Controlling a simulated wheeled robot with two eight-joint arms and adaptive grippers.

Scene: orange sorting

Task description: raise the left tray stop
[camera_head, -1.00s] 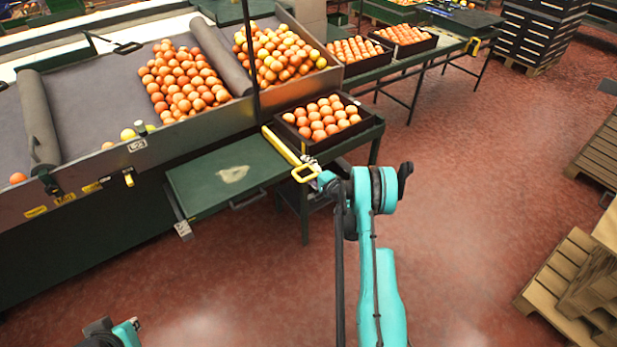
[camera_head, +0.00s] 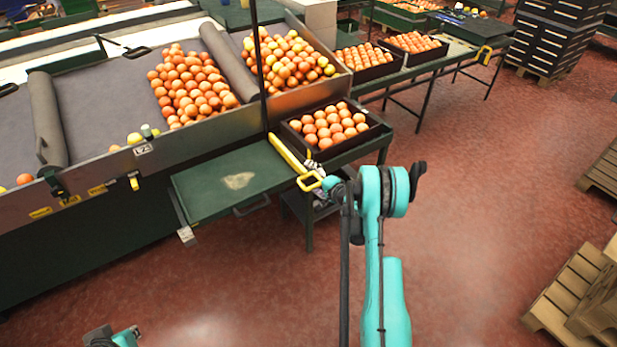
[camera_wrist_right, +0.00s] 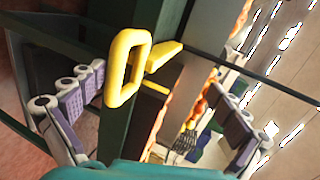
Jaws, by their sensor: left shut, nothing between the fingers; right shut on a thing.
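The left tray stop is a yellow bar (camera_head: 286,153) with a yellow loop handle (camera_head: 310,181) at its near end. It lies along the left side of a dark tray (camera_head: 327,156) of oranges. My right gripper (camera_head: 314,167) is at the handle. In the right wrist view the loop handle (camera_wrist_right: 127,68) stands between its purple-padded fingers (camera_wrist_right: 157,100). The gripper is shut on the handle, though the contact is not clearly visible. My left gripper (camera_head: 112,338) is at the bottom edge, cut off, far from the stop; it is shut and empty.
A green shelf (camera_head: 215,190) is left of the stop. A sloped grey sorting table (camera_head: 105,105) with loose oranges is behind it. More filled trays (camera_head: 362,73) stand on a bench at the back. Pallets (camera_head: 565,300) lie at the right. The red floor between is clear.

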